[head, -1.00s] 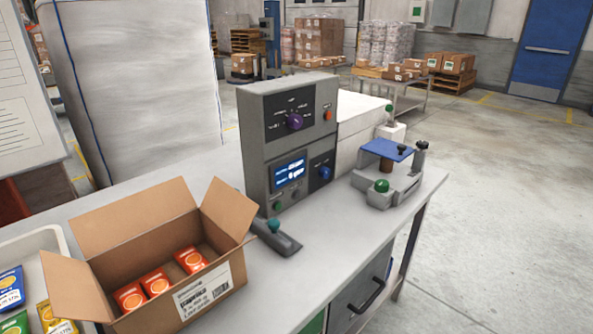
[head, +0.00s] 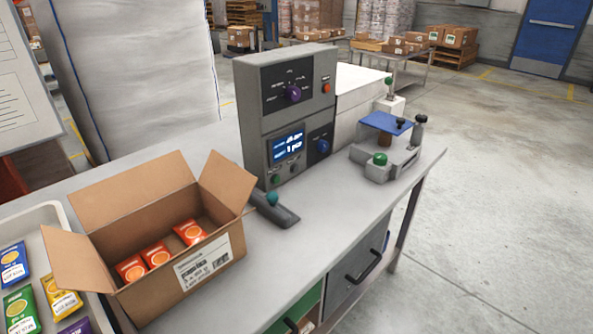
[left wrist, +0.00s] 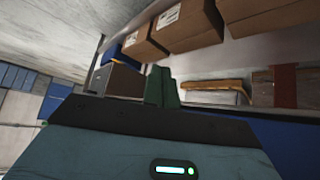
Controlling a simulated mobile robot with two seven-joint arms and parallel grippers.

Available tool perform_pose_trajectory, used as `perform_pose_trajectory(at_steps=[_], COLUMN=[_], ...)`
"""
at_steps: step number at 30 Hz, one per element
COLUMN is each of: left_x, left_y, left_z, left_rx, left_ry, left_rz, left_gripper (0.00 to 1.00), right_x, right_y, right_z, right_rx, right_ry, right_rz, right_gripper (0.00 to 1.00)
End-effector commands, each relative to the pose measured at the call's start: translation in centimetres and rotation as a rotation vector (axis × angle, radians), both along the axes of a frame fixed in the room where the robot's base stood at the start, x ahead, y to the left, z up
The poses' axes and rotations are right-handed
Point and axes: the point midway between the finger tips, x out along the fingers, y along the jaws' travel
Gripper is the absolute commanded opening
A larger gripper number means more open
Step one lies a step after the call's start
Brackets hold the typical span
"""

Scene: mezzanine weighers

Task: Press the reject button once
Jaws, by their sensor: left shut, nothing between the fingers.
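A grey control cabinet (head: 252,115) stands on the bench. Its upper panel has a purple knob (head: 293,94) and a small orange-red button (head: 326,88). Its lower panel has a lit screen (head: 287,147), a blue knob (head: 323,146) and a small green button (head: 275,180). A green domed button (head: 379,159) sits on the grey fixture to the right. The labels are too small to read, so I cannot tell which is the reject button. My left gripper (left wrist: 163,86) shows only in the left wrist view, shut and empty, away from the cabinet. My right gripper is not in view.
An open carton (head: 165,280) with orange packets and a white tray (head: 62,215) of coloured packets occupy the bench's left. A grey lever with a teal knob (head: 271,198) lies before the cabinet. The bench's front right (head: 335,215) is clear. The left wrist view shows cardboard boxes (left wrist: 190,25).

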Motion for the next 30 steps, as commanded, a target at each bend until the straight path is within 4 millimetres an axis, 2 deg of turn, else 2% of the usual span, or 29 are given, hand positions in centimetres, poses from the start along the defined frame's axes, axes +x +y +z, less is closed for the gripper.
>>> perform_pose_trajectory(at_steps=[1, 10, 30], left_x=[0.01, 0.03, 0.05], left_y=[0.0, 0.0, -0.02], left_z=[0.01, 0.01, 0.02], left_rx=[0.0, 0.0, 0.0], left_ry=[0.0, -0.001, -0.001], left_rz=[0.0, 0.0, 0.0], left_gripper=[0.0, 0.0, 0.0], right_x=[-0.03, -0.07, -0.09], right_y=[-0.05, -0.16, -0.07], right_z=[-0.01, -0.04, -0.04], right_rx=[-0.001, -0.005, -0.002], right_ry=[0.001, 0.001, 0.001], right_rz=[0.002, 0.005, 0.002], right_gripper=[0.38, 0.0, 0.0])
